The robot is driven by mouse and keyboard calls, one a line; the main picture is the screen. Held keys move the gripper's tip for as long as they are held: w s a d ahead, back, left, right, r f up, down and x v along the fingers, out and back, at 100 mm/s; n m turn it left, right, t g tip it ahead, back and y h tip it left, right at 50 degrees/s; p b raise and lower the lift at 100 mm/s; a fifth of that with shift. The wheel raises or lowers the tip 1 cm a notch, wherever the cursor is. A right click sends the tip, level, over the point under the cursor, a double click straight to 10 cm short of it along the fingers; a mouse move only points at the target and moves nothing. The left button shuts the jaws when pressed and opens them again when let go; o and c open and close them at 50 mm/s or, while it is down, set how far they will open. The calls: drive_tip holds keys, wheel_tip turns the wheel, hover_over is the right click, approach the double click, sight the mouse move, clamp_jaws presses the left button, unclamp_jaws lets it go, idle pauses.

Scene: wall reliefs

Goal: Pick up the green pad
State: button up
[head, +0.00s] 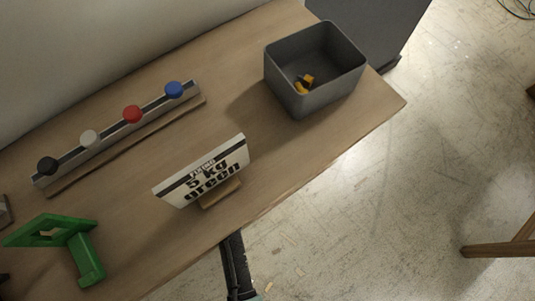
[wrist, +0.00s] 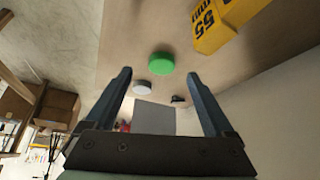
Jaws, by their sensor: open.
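The green pad (wrist: 161,63) is a round, bright green disc in the wrist view, on a brown surface. My gripper (wrist: 159,74) is open, with one finger on each side of the picture. The pad appears beyond the fingertips, roughly centred between them, and nothing is held. I cannot tell the exact distance. In the head view I do not make out the green pad. A sign (head: 207,174) there reads "FIXING 5 kg green" and stands on a small wooden foot near the table's front edge.
On the table (head: 290,150), a rail (head: 110,138) carries black, white, red and blue discs. A green bracket (head: 75,240) is at lower left, a grey bin (head: 310,95) at the right end. In the wrist view, a white disc (wrist: 141,87) and yellow block (wrist: 212,30) are near the pad.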

drive_tip(key=x, duration=0.2)
drive_tip(key=b+x, duration=0.1)
drive_tip(key=x, duration=0.2)
drive_tip(key=shift+w+r, duration=0.2)
drive_tip(key=shift+w, duration=0.1)
clamp_jaws()
